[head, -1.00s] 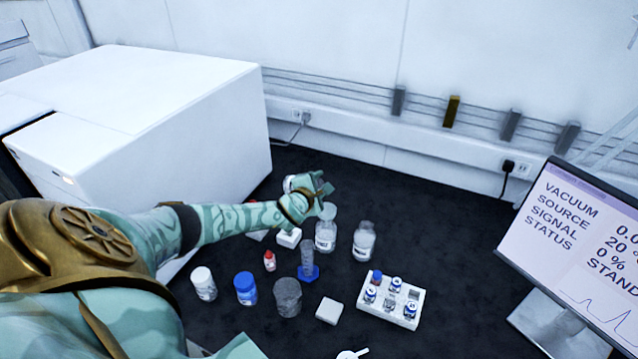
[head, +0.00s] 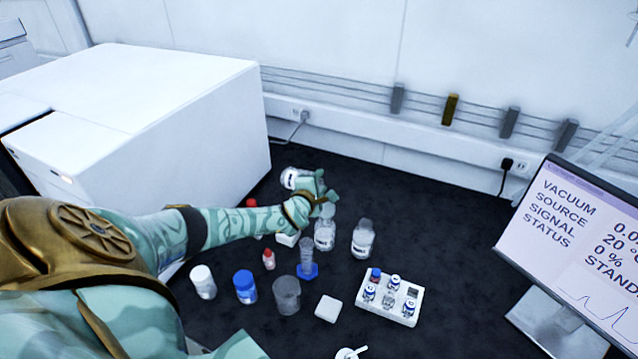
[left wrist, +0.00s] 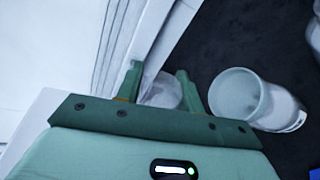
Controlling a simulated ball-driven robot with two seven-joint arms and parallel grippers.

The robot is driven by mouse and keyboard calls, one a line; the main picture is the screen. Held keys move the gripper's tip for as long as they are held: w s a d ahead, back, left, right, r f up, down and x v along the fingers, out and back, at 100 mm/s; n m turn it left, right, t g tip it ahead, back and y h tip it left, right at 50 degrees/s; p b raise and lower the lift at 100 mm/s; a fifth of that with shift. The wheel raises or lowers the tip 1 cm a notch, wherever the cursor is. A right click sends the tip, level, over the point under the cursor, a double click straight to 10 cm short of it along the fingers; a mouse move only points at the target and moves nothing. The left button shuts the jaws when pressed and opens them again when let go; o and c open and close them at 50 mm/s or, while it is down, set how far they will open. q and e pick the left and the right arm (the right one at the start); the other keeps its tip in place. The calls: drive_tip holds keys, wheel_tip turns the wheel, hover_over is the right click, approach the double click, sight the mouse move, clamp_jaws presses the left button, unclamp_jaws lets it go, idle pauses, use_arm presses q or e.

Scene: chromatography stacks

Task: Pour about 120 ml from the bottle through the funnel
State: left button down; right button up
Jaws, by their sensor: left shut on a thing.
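My left gripper (head: 325,191) is shut on a clear bottle with a white label (head: 293,178). The bottle is tilted, its body to the left of the fingers; its mouth is hidden by the hand. The left wrist view shows part of the bottle (left wrist: 162,92) between the fingers. Just below the gripper, a pale translucent funnel (head: 327,210) sits on a labelled clear bottle (head: 324,236). The funnel's wide opening (left wrist: 238,95) also shows in the left wrist view, right of the fingers. I cannot make out any liquid stream. My right gripper is not in view.
Another clear bottle (head: 363,239) stands right of the funnel's bottle. A blue-based cylinder (head: 307,260), a grey beaker (head: 286,295), a white-capped jar (head: 203,282), a blue-capped jar (head: 245,287) and a vial rack (head: 389,299) stand nearer. A large white instrument (head: 190,120) is at left.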

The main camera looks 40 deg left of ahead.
use_arm(q)
drive_tip(key=shift+r+m, duration=0.1)
drive_tip(key=shift+m, duration=0.4)
drive_tip(key=shift+d, duration=0.1)
drive_tip(key=shift+m+t+y, duration=0.3)
drive_tip(key=shift+m+y, duration=0.1)
drive_tip(key=shift+d, duration=0.1)
drive_tip(key=shift+m, duration=0.4)
drive_tip(key=shift+d, duration=0.1)
idle(1.6)
